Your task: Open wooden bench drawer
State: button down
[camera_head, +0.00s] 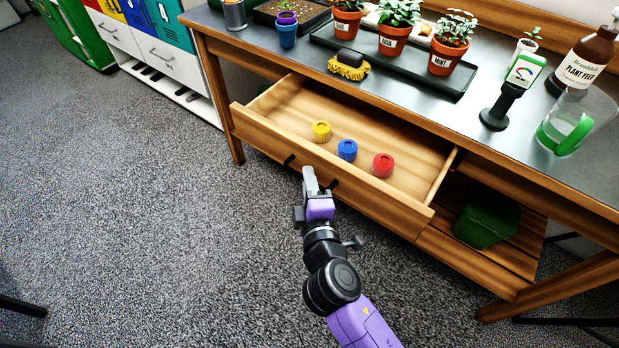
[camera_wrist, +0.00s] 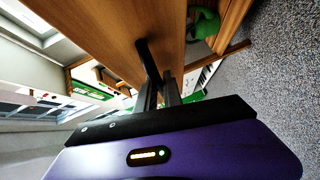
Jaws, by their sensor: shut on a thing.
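The wooden bench drawer (camera_head: 390,208) is pulled well out from under the bench (camera_head: 212,70). A yellow cap (camera_head: 321,131), a blue cap (camera_head: 347,150) and a red cap (camera_head: 383,165) sit in it. My gripper (camera_head: 311,180) is at the drawer's front, shut on its dark bar handle (camera_head: 334,183). In the wrist view the handle (camera_wrist: 147,58) runs up from between my gripper's fingers (camera_wrist: 158,92), close to the wooden drawer front (camera_wrist: 122,35). The gripped part of the handle is mostly hidden by the fingers.
Potted herbs stand on a black tray (camera_head: 320,38) on the bench, with a meter (camera_head: 510,90), a brown bottle (camera_head: 585,60) and a clear jug (camera_head: 575,120). A green bin (camera_head: 485,222) is on the shelf below. Grey carpet (camera_head: 150,230) in front is clear.

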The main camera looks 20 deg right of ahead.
jog(key=c, duration=1.8)
grip_release()
jog(key=shift+o, duration=0.2)
jog(key=shift+s, duration=0.1)
jog(key=s+a+r, duration=0.1)
jog(key=s, duration=0.6)
jog(key=shift+s, duration=0.25)
